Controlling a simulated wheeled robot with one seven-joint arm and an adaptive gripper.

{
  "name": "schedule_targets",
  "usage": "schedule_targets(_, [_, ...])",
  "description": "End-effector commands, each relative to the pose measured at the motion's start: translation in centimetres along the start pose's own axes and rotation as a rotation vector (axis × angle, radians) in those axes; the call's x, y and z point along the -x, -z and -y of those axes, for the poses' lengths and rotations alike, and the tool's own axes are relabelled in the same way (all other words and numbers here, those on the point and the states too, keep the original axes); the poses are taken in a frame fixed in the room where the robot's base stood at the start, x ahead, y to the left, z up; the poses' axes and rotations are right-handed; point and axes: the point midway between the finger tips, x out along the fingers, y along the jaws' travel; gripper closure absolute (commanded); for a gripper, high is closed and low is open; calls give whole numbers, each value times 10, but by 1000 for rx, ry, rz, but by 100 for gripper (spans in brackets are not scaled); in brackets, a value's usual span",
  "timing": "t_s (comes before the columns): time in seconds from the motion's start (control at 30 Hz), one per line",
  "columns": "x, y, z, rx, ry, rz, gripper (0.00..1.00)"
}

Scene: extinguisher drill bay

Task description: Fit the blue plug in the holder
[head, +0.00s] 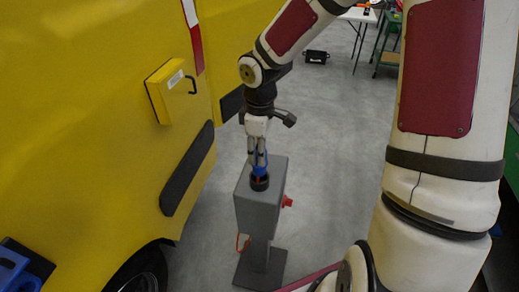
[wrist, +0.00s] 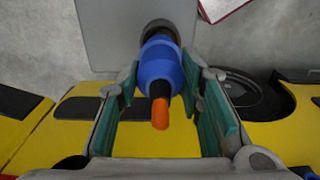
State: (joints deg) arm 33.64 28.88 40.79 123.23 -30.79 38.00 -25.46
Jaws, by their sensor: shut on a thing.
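The blue plug (wrist: 163,68), with an orange tip (wrist: 160,113), is between the teal-padded fingers of my gripper (wrist: 162,88) in the wrist view. My gripper is shut on it. In the head view my gripper (head: 258,150) points down over the grey pedestal, with the blue plug (head: 260,169) below its fingers. The holder is a dark round socket (head: 260,183) on the pedestal's top. It also shows in the wrist view (wrist: 158,27), where the plug's far end overlaps it. I cannot tell how deep the plug sits in it.
The grey pedestal (head: 257,215) stands on a concrete floor with a red knob (head: 287,201) on its right side. A yellow vehicle (head: 90,120) with a yellow box (head: 170,92) is close on the left. Floor to the pedestal's right is clear.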

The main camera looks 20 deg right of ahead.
Motion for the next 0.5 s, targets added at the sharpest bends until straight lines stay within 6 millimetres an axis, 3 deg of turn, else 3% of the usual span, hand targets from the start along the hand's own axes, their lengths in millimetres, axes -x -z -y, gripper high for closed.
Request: schedule_targets(0.5, [-4,0,0,0,-1,0,100])
